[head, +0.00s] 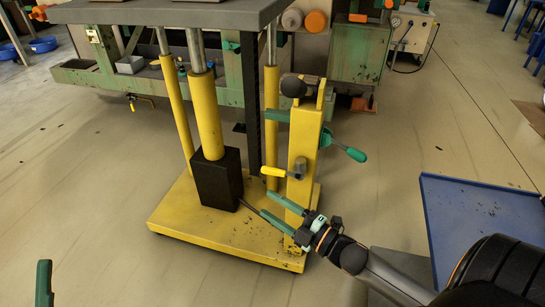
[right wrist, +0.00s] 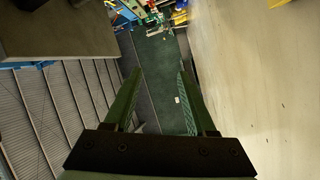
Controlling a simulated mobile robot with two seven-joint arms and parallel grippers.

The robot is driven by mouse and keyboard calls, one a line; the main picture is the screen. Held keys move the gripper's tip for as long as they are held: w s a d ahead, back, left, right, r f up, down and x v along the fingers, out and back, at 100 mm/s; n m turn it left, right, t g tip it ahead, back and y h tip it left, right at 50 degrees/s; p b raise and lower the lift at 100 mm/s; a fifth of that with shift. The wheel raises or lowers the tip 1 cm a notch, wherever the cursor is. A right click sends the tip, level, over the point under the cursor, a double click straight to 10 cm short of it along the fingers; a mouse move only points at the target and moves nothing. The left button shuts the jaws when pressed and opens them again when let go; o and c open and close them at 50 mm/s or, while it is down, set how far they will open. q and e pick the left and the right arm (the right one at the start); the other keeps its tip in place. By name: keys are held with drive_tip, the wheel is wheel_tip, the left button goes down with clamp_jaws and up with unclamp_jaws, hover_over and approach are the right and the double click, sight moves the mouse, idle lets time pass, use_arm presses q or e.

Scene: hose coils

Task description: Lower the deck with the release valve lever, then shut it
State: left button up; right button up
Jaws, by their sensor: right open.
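The grey deck (head: 165,12) stands raised at the top of the head view on yellow cylinders (head: 205,115) with bright rods showing. A yellow post (head: 304,150) rises at the right of the yellow base. On it a short yellow-handled lever (head: 273,172), which looks like the release valve lever, points left from a grey valve body. My right gripper (head: 266,203) is open and empty, below that lever and beside the lower post, apart from the lever. Its spread fingers (right wrist: 159,82) also show in the right wrist view. Of my left gripper only one green finger (head: 44,284) shows.
A green-handled lever (head: 347,152) sticks out right of the post. A black box (head: 216,180) stands on the yellow base (head: 175,226). A blue tray (head: 475,215) lies at the right. A green machine (head: 357,53) stands behind. The floor at the left is mostly clear.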

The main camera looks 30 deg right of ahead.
sight(278, 174)
drive_tip(key=d+f+n+p, duration=0.2)
drive_tip(key=d+n, duration=0.3)
drive_tip(key=d, duration=0.6)
drive_tip(key=shift+h, duration=0.4)
drive_tip(key=x, duration=0.2)
drive_tip(key=b+x, duration=0.1)
drive_tip(key=x, duration=0.2)
drive_tip(key=shift+w+d+f, duration=0.1)
drive_tip(key=shift+d+f, duration=0.05)
drive_tip(key=shift+d, duration=0.05)
use_arm(q)
drive_tip(key=s+r+m+h, duration=0.1)
drive_tip(key=s+r+h+b, duration=0.1)
drive_tip(key=r, duration=0.1)
drive_tip(key=s+r+m+h+b, duration=0.1)
drive_tip(key=shift+d+r+m+h, duration=0.15)
drive_tip(key=shift+r+m+h, duration=0.15)
drive_tip(key=shift+h, duration=0.1)
use_arm(e)
drive_tip(key=x, duration=0.7)
drive_tip(key=shift+w+a+f, duration=0.1)
drive_tip(key=shift+w+a, duration=0.05)
drive_tip(key=shift+w, duration=0.05)
use_arm(q)
drive_tip(key=shift+s, duration=0.1)
use_arm(e)
clamp_jaws()
use_arm(q)
drive_tip(key=shift+f, duration=0.1)
